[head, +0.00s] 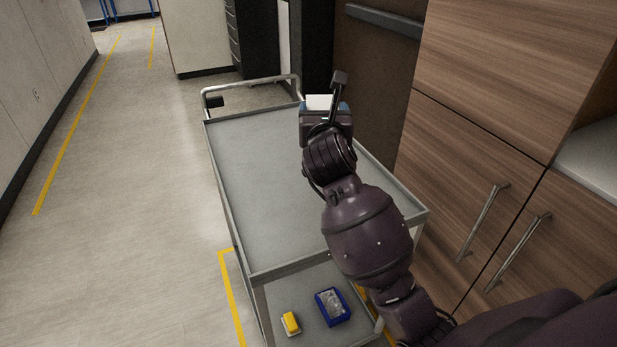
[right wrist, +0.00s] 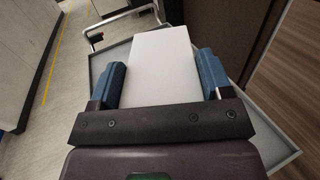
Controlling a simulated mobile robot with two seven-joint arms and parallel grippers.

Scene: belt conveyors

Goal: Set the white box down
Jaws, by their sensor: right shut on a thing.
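The white box (right wrist: 161,66) is between the two blue fingers of my right gripper (right wrist: 161,82) in the right wrist view, and the gripper is shut on it. In the head view a small part of the white box (head: 319,102) shows past my right gripper (head: 325,108), over the far right part of the grey cart's top shelf (head: 260,170). My wrist and arm hide most of the box there. I cannot tell whether its underside touches the shelf. My left gripper is not in view.
The top shelf is otherwise bare and has a raised rim. A blue bin (head: 331,307) and a yellow object (head: 291,323) are on the cart's lower shelf. Wooden cabinets (head: 480,150) stand close on the right. Open floor (head: 130,200) lies to the left.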

